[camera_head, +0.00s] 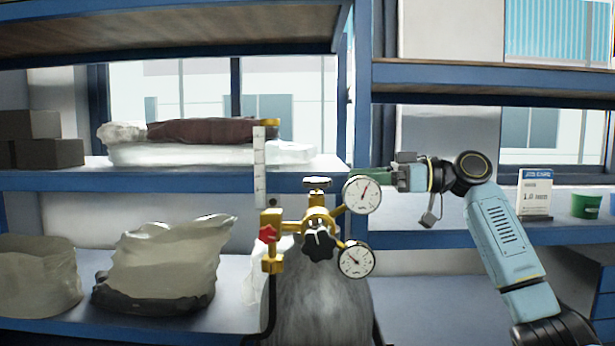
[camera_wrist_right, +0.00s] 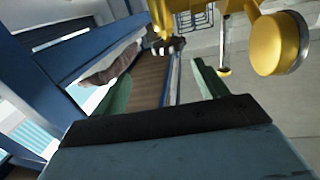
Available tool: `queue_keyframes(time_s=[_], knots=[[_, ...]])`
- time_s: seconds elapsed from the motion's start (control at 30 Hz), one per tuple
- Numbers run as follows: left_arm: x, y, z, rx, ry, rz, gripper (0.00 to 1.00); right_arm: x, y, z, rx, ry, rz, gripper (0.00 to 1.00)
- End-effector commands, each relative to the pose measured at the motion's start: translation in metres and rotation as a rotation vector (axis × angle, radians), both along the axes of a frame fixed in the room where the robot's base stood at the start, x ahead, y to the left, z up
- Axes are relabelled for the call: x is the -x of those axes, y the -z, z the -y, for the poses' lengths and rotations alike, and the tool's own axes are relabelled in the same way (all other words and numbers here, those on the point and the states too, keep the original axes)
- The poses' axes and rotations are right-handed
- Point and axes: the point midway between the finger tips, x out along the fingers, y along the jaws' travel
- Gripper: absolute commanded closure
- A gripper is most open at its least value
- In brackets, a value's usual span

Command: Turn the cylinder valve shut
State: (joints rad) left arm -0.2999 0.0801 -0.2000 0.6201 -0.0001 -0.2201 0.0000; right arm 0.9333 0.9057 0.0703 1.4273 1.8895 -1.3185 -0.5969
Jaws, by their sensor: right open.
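A grey gas cylinder (camera_head: 315,305) stands in front of the shelves. Brass valve and regulator fittings (camera_head: 316,222) sit on its top, with a knob (camera_head: 317,183) at the very top and a black star-shaped handwheel (camera_head: 319,244) facing me. My right gripper (camera_head: 366,173) reaches in from the right, its green fingers level with the top knob and near the upper gauge (camera_head: 362,195). In the right wrist view the open, empty fingers (camera_wrist_right: 162,85) point towards the brass fittings (camera_wrist_right: 190,8), apart from them. My left gripper is not in view.
A lower gauge (camera_head: 356,259), a small red knob (camera_head: 267,234) and an upright flow tube (camera_head: 260,165) crowd the fittings. Blue shelves (camera_head: 450,239) behind hold sacks (camera_head: 160,265), boxes (camera_head: 50,153), a sign (camera_head: 535,192) and a green cup (camera_head: 586,205).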

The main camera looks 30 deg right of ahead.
Motion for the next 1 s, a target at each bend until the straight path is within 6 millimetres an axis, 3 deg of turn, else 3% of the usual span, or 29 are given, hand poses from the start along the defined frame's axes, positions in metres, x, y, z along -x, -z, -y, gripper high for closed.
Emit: queue_keyframes(time_s=[0.1, 0.27, 0.7, 1.0], knots=[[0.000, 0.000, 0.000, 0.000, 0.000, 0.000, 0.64, 0.017, 0.008, 0.014, -0.009, -0.057, 0.034, 0.28], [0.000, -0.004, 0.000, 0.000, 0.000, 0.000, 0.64, 0.017, 0.007, 0.009, -0.010, -0.079, 0.049, 0.28], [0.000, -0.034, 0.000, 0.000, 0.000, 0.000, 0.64, -0.034, 0.004, -0.061, -0.013, -0.078, 0.048, 0.28], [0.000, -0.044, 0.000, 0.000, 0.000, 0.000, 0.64, -0.055, 0.007, -0.089, -0.011, -0.075, 0.048, 0.28]])
